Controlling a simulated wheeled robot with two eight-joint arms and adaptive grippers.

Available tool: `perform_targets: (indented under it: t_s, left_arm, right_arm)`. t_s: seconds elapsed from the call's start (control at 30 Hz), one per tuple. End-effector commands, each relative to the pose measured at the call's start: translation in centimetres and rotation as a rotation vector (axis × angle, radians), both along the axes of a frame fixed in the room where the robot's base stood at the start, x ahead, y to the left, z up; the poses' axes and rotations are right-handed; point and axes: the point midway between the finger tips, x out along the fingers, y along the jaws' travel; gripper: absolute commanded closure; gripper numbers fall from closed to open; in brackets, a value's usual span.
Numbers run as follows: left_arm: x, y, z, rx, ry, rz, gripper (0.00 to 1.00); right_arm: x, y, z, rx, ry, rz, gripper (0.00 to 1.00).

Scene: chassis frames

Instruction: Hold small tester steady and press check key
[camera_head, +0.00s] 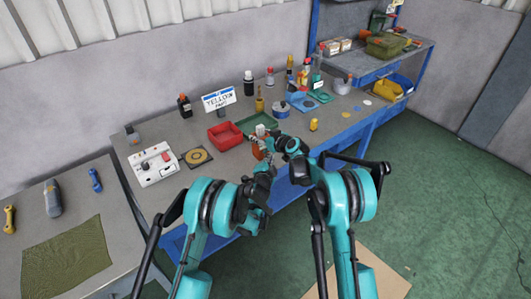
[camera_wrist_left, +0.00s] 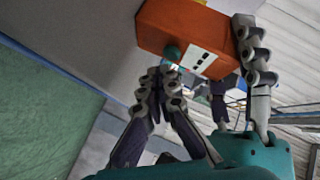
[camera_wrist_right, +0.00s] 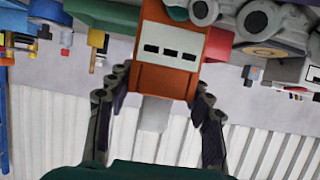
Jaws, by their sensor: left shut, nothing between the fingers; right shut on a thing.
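The small orange tester (camera_head: 258,151) is held above the front edge of the workbench. In the left wrist view, its orange body (camera_wrist_left: 178,22) shows a white label with dark slots and a round teal check key (camera_wrist_left: 171,53). My right gripper (camera_head: 268,136) is shut on the tester; the right wrist view shows its fingers on both sides of the body (camera_wrist_right: 167,75). My left gripper (camera_wrist_left: 163,78) is shut and empty, its fingertips right at the key. I cannot tell whether they touch it. In the head view, the left gripper (camera_head: 266,169) is just below the tester.
The workbench holds a red bin (camera_head: 225,136), a green tray (camera_head: 260,124), a white box with knobs (camera_head: 154,164) and several bottles behind. A blue shelf unit (camera_head: 385,60) stands at the back right. Green floor lies open at the right.

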Motion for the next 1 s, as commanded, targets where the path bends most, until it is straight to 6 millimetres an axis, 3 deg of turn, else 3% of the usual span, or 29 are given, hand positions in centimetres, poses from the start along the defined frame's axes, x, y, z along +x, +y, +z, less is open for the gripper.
perform_targets:
  t_s: [1.0]
  left_arm:
    - [0.83, 0.55, 0.01, 0.0, 0.0, 0.0, 1.0]
  right_arm:
    - [-0.01, 0.02, -0.02, 0.0, 0.0, 0.0, 0.85]
